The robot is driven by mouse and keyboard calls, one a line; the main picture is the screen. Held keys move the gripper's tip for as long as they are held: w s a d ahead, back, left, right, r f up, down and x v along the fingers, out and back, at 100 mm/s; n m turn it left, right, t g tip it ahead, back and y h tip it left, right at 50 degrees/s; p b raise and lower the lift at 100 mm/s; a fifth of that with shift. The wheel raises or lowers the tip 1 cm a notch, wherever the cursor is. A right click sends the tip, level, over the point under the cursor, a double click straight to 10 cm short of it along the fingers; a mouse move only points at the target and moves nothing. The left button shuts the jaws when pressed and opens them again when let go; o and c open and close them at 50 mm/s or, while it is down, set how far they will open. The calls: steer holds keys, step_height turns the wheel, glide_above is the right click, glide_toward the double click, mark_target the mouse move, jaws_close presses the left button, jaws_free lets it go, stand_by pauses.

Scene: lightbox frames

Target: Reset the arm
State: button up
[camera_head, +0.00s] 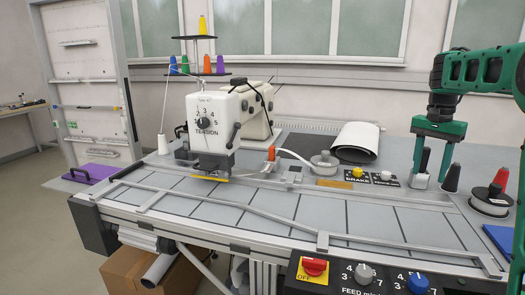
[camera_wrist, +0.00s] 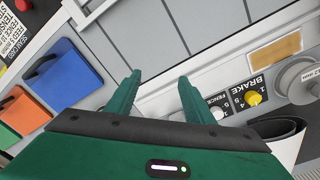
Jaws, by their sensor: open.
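My green gripper (camera_head: 432,160) hangs fingers-down at the right of the head view, over the right end of the machine table. In the wrist view its two green fingers (camera_wrist: 160,100) are spread apart with nothing between them. My green arm reaches in from the right edge of the head view. Near the fingers in the head view are dark cones, one (camera_head: 452,178) just right of them. Whether the fingertips touch anything there cannot be told.
A sewing machine (camera_head: 214,120) stands mid-left with a thread stand (camera_head: 200,55) of coloured spools. BRAKE and FENCE knobs (camera_head: 357,172), a rolled sheet (camera_head: 357,141) and a control panel (camera_head: 345,274) sit nearby. The front table surface is largely clear.

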steer(key=s+a+f+n, duration=0.1)
steer(key=s+f, duration=0.1)
steer(key=s, duration=0.8)
steer(key=s+a+f+n, duration=0.1)
steer(key=s, duration=1)
steer(key=s+a+f+n, duration=0.1)
steer(key=s+a+f, duration=0.2)
steer(key=s, duration=0.5)
steer(key=s+a+f+n, duration=0.1)
steer(key=s+a+f, duration=0.1)
steer(key=s+f, duration=0.4)
steer(key=s, duration=0.3)
steer(key=shift+s+a+f+n+y, duration=0.15)
steer(key=shift+a+f+n+y, duration=0.15)
steer(key=shift+a+n+y, duration=0.1)
steer(key=shift+w+f, duration=0.25)
steer(key=shift+w, duration=0.35)
